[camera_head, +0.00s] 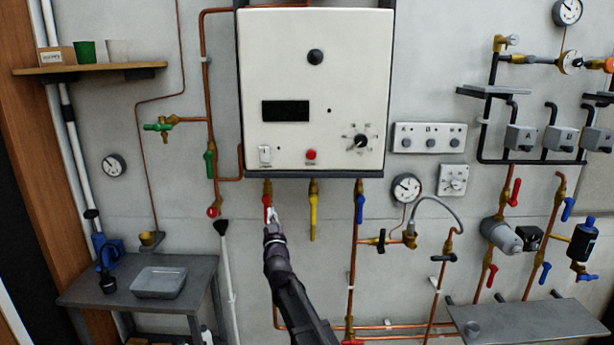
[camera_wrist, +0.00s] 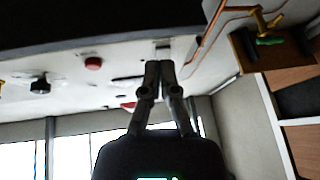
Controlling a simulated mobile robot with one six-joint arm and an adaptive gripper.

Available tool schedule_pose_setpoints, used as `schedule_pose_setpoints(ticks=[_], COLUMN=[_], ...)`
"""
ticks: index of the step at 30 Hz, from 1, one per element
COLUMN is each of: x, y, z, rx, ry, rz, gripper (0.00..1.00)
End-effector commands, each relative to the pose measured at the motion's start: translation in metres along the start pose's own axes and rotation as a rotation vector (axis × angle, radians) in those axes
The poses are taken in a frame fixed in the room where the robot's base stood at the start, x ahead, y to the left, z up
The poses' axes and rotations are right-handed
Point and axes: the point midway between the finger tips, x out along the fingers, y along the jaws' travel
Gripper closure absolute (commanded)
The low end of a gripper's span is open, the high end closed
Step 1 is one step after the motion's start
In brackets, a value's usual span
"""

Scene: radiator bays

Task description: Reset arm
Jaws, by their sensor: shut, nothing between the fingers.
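My gripper (camera_head: 273,214) is at the end of my raised dark arm, just below the white boiler panel (camera_head: 345,90). Its fingers are closed together and empty. In the head view it overlaps the lower part of a red valve handle (camera_head: 267,201); whether they touch I cannot tell. In the wrist view the closed fingertips (camera_wrist: 159,66) point up the picture towards the boiler's underside and front, with a red button (camera_wrist: 93,63) and a black knob (camera_wrist: 40,86) to their left.
Beside the red handle hang a yellow handle (camera_head: 313,215) and a blue handle (camera_head: 360,208). A grey bench (camera_head: 90,292) with a tray (camera_head: 159,283) stands at lower left. A grey shelf (camera_head: 530,322) juts out at lower right. Copper pipes run along the wall.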

Motion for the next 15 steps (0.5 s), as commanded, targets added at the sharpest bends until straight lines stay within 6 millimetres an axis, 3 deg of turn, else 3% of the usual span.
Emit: schedule_pose_setpoints(ticks=[8,15], x=[-0.040,-0.089], y=[0.031,0.060], z=[0.046,0.085], rx=[0.006,0.020], ry=[-0.305,-0.588], rz=[-0.115,-0.173], gripper=[1.00,1.00])
